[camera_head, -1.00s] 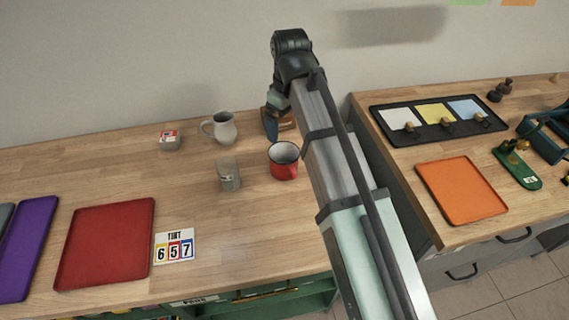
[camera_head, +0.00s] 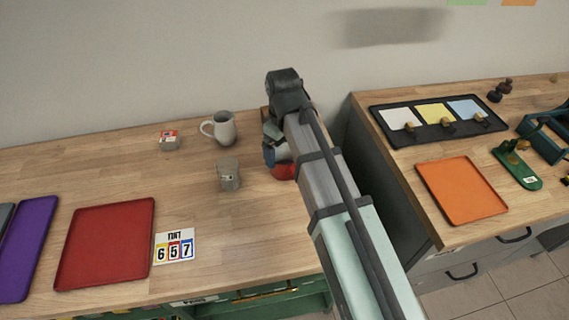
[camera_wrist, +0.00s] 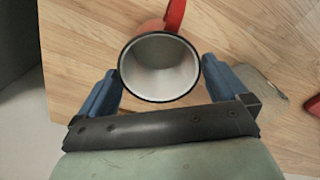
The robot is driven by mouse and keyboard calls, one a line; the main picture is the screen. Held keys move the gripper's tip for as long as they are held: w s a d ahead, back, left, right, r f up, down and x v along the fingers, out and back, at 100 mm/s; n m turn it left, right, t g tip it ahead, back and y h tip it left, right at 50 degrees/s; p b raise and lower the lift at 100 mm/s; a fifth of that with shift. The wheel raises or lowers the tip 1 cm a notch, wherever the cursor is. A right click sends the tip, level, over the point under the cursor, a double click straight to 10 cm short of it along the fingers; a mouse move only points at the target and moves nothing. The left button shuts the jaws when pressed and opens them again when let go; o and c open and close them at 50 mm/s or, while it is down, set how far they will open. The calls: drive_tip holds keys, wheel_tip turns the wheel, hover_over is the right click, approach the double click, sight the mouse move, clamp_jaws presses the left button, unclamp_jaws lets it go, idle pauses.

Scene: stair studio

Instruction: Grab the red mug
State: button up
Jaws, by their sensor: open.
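The red mug (camera_wrist: 160,68) is upright on the wooden table in the wrist view, with a dark rim and a pale, empty inside. Its red handle (camera_wrist: 175,14) points to the top of that view. My gripper (camera_wrist: 161,82) is open, with one blue finger on each side of the mug's rim. I cannot tell whether either finger touches the mug. In the head view, my arm and gripper cover most of the mug (camera_head: 286,171), and only a part of its red side shows.
A grey mug (camera_head: 222,129), a grey canister (camera_head: 229,174) and a small box (camera_head: 169,142) stand left of the red mug. A red tray (camera_head: 106,243) and a number card (camera_head: 174,247) lie nearer the front. A gap separates this table from the right counter with an orange tray (camera_head: 462,190).

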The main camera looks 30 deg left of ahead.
sight(283, 161)
drive_tip(key=shift+a+f, duration=0.1)
drive_tip(key=shift+f, duration=2.5)
drive_tip(key=c, duration=0.8)
drive_tip(key=shift+r, duration=0.25)
drive_tip(key=shift+r, duration=4.65)
